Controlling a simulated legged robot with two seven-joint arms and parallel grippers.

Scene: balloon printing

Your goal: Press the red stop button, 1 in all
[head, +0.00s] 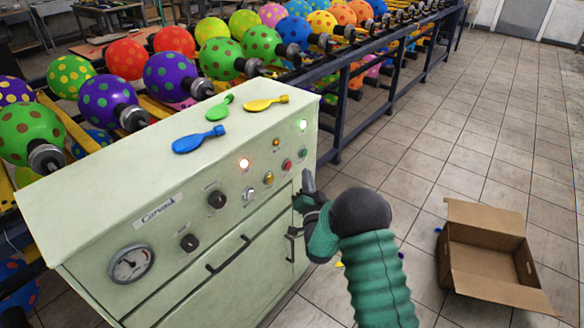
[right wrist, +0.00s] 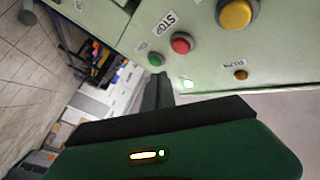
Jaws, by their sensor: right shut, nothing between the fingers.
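The red stop button (head: 287,165) sits on the front panel of the pale green cabinet (head: 75,215). In the right wrist view the same red button (right wrist: 181,43) shows beside its "STOP" label. My right gripper (head: 309,182) is shut and empty, in front of the panel, near the red button and a little below and right of it in the head view. In the right wrist view its closed fingers (right wrist: 159,90) point toward the panel, apart from the red button in the picture. Any contact with the panel cannot be told. My left gripper is not in view.
A green button (right wrist: 155,59) and a yellow button (right wrist: 235,13) flank the red one. Handles (head: 228,255) stick out below. Deflated balloons (head: 199,139) lie on top of the cabinet. An open cardboard box (head: 490,247) stands on the floor at right. Balloon racks run behind.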

